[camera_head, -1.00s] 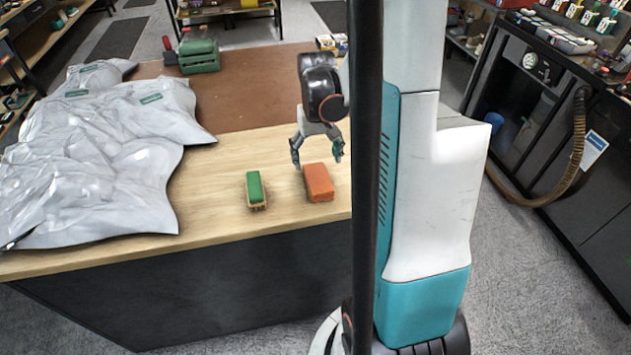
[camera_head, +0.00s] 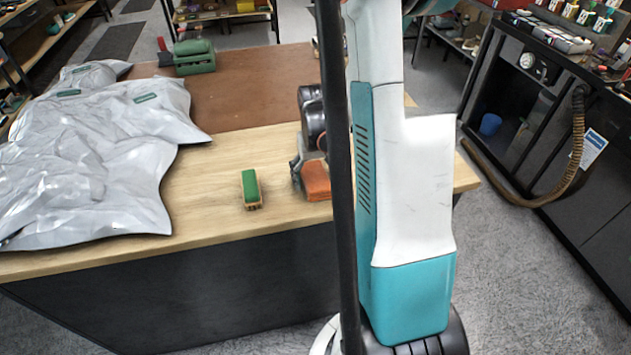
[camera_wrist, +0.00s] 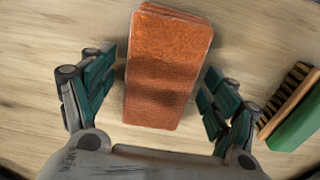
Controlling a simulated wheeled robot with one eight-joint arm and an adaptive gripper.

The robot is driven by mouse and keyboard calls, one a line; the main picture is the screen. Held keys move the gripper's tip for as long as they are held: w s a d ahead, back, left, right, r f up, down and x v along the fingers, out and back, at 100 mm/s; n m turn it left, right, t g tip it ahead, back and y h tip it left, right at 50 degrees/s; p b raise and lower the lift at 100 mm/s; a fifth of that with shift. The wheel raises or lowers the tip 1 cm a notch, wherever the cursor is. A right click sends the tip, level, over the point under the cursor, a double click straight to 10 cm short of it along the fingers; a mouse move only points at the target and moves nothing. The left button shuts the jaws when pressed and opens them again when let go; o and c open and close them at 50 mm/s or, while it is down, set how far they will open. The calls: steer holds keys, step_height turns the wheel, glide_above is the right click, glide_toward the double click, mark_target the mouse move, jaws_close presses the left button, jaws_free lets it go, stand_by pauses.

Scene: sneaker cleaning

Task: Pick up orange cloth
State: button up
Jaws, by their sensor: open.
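The orange cloth (camera_head: 317,182) is a folded, block-shaped stack on the wooden tabletop near its front edge, partly hidden by my arm in the head view. In the wrist view the cloth (camera_wrist: 165,70) lies between the two spread fingers of my gripper (camera_wrist: 155,98). The fingers are open on either side of it, and the right finger is close to its side. I cannot tell whether they touch it. In the head view my gripper (camera_head: 298,172) is low over the cloth, with one finger at its left side.
A brush with a green back (camera_head: 250,187) stands left of the cloth; it also shows at the right edge of the wrist view (camera_wrist: 300,122). Crumpled grey sheeting (camera_head: 85,170) covers the table's left part. A green box (camera_head: 194,57) sits at the back. Bare wood lies between sheeting and brush.

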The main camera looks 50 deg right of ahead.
mark_target(316, 176)
steer(key=c, duration=1.2)
steer(key=shift+r, duration=0.2)
step_height(316, 176, up, 20)
steer(key=p, duration=0.5)
steer(key=shift+f+p, duration=0.15)
steer(key=shift+p, duration=0.15)
